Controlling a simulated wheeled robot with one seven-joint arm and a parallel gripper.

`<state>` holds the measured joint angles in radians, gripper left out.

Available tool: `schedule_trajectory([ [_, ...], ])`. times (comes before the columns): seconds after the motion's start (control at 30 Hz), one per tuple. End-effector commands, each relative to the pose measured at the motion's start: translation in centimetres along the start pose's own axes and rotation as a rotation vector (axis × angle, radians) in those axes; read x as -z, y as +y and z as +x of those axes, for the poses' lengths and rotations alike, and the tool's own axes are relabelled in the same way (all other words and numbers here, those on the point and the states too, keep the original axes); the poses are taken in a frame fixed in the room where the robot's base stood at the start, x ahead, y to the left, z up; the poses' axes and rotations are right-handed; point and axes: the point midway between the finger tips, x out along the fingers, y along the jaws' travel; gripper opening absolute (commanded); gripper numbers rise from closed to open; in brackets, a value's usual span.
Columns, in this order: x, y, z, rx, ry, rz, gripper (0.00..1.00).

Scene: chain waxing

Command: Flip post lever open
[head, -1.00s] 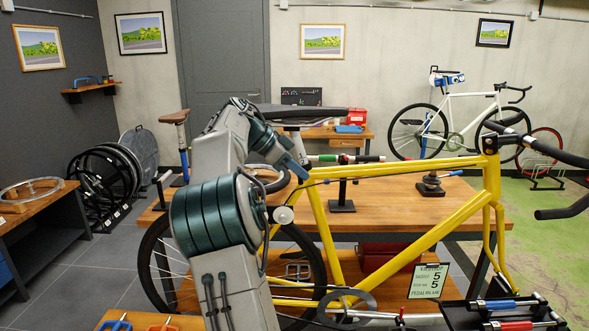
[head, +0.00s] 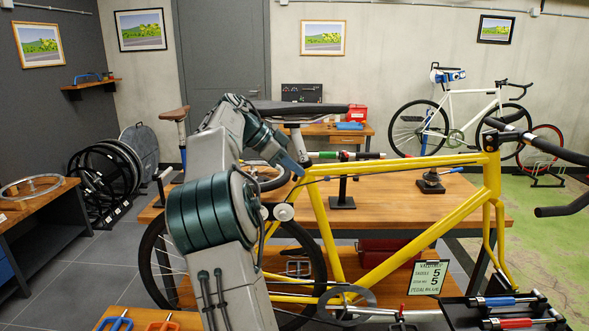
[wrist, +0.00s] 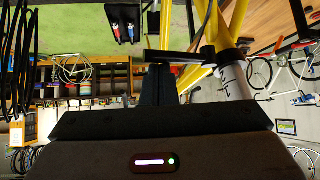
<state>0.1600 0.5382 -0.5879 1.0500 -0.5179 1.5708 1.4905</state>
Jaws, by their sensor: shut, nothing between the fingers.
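The yellow bike frame (head: 392,174) stands across the head view, with its silver seat post (head: 298,148) under a black saddle (head: 300,110). In the wrist view the post (wrist: 234,75) is at the right and the yellow tubes (wrist: 212,35) are above it. A dark lever-like bar (wrist: 178,57) crosses beside the post clamp. My gripper (wrist: 160,70) is shut and empty, its fingertips right by the bar; I cannot tell whether they touch. In the head view my gripper (head: 294,166) is beside the top of the seat tube, and the lever cannot be made out.
A wooden workbench (head: 400,215) stands behind the bike, with a black stand (head: 342,190) on it. A dark tray (head: 505,315) with coloured-handled tools is at the lower right. A wheel rack (head: 105,180) is at the left.

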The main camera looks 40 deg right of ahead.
Motion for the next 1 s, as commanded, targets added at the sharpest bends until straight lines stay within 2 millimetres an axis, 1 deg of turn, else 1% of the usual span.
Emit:
schedule_trajectory([
  [0.17, -0.1, -0.1, -2.7, 0.007, 0.001, -0.001, 0.0],
  [0.4, -4.2, 0.0, -6.9, 0.005, 0.001, -0.004, 0.0],
  [0.6, -6.8, 0.1, -9.8, 0.004, 0.001, -0.002, 0.0],
  [0.7, -7.6, 0.0, -10.7, 0.003, 0.001, -0.001, 0.0],
  [0.8, -8.1, 0.1, -11.2, 0.002, 0.0, 0.0, 0.0],
  [1.0, -8.3, 0.1, -11.4, 0.002, 0.0, 0.0, 0.0],
])
